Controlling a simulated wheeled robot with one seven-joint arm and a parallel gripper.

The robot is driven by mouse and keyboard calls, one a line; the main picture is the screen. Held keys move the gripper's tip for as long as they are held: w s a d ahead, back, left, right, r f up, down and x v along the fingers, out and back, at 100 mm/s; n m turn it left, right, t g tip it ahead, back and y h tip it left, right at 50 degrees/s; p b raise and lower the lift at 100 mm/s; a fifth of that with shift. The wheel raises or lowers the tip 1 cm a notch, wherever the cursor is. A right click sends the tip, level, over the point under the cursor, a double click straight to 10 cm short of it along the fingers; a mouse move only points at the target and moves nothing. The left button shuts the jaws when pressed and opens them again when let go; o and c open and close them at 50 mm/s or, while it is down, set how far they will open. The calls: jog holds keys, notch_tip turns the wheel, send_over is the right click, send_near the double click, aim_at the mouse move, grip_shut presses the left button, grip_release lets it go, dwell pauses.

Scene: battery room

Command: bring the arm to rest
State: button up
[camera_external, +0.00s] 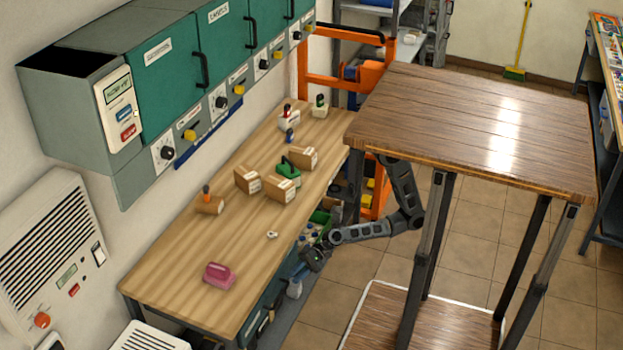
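My arm (405,195) reaches down from under a wooden-topped frame and bends toward the workbench. My gripper (314,262) is at its end, beside the front long edge of the workbench (165,285), over or near the lower shelf. It is small and dark here, so I cannot see whether its fingers are apart or whether it touches anything. No held object can be made out.
The bench carries several cardboard boxes (281,188), a green item (287,170), a pink block (218,276) and a small white piece (272,235). Bottles and bins (312,232) sit below its edge. Tiled floor (485,260) is open at right.

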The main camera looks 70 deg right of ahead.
jog(key=d+n+t+h+p, duration=0.25)
jog(key=d+t+h, duration=0.4)
jog(key=d, duration=1.35)
jog(key=s+d+r+n+t+h+p, duration=0.2)
jog(key=s+d+r+n+h, duration=0.5)
jog(key=d+r, duration=0.4)
jog(key=s+d+h, duration=0.1)
jog(key=s+d, duration=0.1)
jog(key=d, duration=0.1)
jog(key=shift+d+r+t, duration=0.2)
jog(key=shift+r+t, duration=0.1)
jog(key=shift+t, duration=0.05)
jog(key=shift+n, duration=0.25)
